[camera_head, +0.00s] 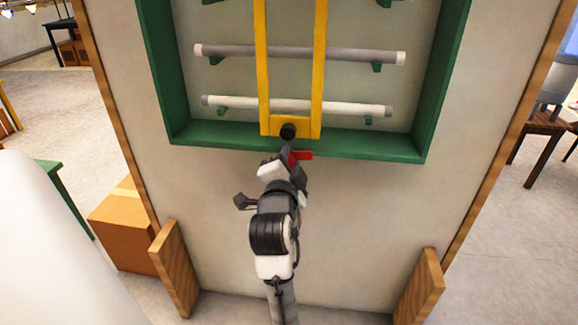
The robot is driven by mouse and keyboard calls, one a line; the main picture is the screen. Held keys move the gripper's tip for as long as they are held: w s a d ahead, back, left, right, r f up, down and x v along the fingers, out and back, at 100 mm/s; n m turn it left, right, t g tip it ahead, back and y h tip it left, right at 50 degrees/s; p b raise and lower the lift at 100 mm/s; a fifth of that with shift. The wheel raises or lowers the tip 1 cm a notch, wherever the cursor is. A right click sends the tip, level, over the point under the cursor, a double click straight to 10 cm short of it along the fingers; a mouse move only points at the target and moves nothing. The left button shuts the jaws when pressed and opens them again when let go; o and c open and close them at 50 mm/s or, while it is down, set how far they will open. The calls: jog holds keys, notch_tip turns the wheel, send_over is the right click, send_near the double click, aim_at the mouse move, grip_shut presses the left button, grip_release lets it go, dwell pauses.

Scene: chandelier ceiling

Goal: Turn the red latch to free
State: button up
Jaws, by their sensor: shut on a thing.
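The red latch (304,155) sits on the lower edge of the green frame (370,146), just below a yellow bracket (270,70). Its red bar lies roughly level and points right. My gripper (287,157) reaches up from below and is shut on the latch at its left end. The gripper's fingers hide that end and the latch's pivot. A dark round knob (288,131) sits on the yellow bracket's bottom, just above my gripper.
Grey and white tubes (230,50) lie across green pegs inside the frame, behind the yellow bracket. The pale panel (360,220) below the frame is bare. Wooden feet (420,285) flank it. A cardboard box (120,230) stands at left, and chairs (540,135) at right.

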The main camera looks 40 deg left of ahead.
jog(key=shift+m, duration=0.7)
jog(key=shift+b, duration=0.3)
jog(key=o, duration=1)
jog(key=shift+c, duration=0.2)
jog(key=p+v, duration=1)
jog(key=v, duration=0.2)
